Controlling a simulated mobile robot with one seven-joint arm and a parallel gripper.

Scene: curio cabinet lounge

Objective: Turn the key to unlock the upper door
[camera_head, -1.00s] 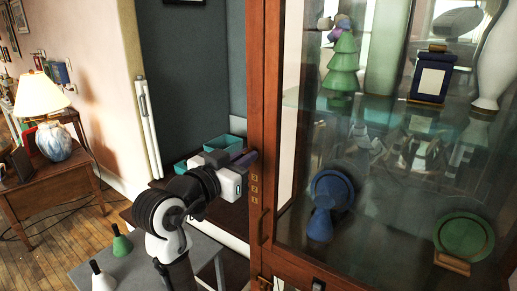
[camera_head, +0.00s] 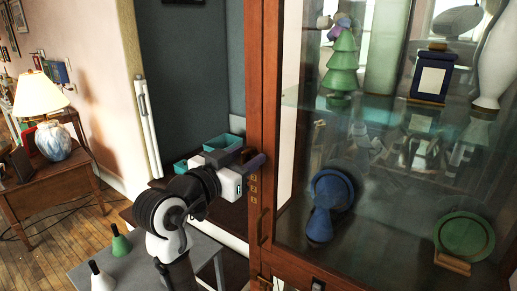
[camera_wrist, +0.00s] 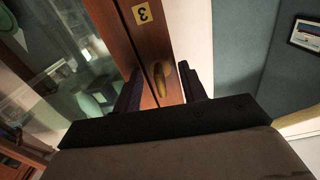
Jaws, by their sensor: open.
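The tall wooden cabinet (camera_head: 267,85) has a glazed door (camera_head: 300,130) on the right in the head view. My gripper (camera_head: 252,159) is at the cabinet's left wooden frame, above a brass handle (camera_head: 262,226). In the wrist view, my gripper's two dark fingers (camera_wrist: 160,90) are apart. The head view hides this piece behind my gripper. A yellow label "3" (camera_wrist: 142,14) is beyond it.
Behind the glass are a green tree figure (camera_head: 342,62), a blue plate (camera_head: 333,188) and a green plate (camera_head: 465,236). A grey table (camera_head: 150,264) with two green-and-white cones stands at lower left.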

